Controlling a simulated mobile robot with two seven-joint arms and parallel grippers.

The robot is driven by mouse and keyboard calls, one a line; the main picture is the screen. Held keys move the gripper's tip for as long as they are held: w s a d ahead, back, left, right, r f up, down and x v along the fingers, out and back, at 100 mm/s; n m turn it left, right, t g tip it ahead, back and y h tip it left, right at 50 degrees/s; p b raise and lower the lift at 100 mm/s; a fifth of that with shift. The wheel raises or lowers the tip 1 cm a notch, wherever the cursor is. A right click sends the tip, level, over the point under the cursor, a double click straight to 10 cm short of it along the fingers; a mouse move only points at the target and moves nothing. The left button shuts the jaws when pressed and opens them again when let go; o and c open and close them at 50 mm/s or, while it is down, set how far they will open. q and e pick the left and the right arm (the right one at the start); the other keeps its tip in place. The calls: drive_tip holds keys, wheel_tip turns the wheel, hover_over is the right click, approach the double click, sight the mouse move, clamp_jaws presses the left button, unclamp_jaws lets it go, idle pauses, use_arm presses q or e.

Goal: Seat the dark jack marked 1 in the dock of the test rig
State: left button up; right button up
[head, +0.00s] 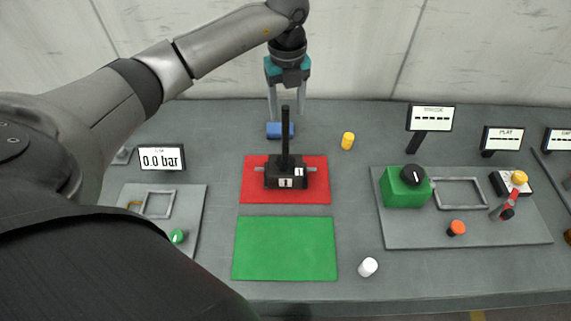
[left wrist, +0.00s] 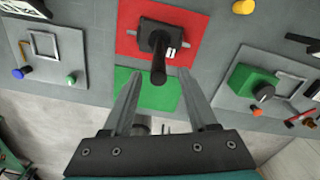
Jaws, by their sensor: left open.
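The dark jack marked 1 (head: 285,178) stands upright on the red mat (head: 255,191), its black post pointing up and light pins at its sides. In the left wrist view the jack (left wrist: 167,30) shows from above, its post end toward the gap between my fingers. My left gripper (head: 287,112) is open and empty, above and behind the jack in the head view. Its fingers also show in the left wrist view (left wrist: 160,84). A rectangular frame (head: 159,204) lies on the left panel by a "0.0 bar" display; another (head: 460,193) lies on the right panel. I cannot tell which is the dock.
A green mat (head: 284,248) lies empty before the red one. A blue block (head: 280,130), a yellow cylinder (head: 347,141) and a white cylinder (head: 368,267) stand nearby. The right panel carries a green block (head: 404,192) with a black knob and a red lever (head: 512,201).

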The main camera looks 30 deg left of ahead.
sight(286, 120)
use_arm(q)
drive_tip(key=shift+w+a+f+p, duration=0.1)
drive_tip(key=shift+f+p, duration=0.25)
drive_tip(key=shift+f, duration=1.05)
drive_tip(key=shift+a+f+p, duration=0.1)
drive_tip(key=shift+f+p, duration=0.25)
drive_tip(key=shift+f, duration=1)
drive_tip(key=shift+c, duration=0.4)
clamp_jaws()
drive_tip(key=shift+w+a+r, duration=0.1)
drive_tip(key=shift+w+r, duration=0.2)
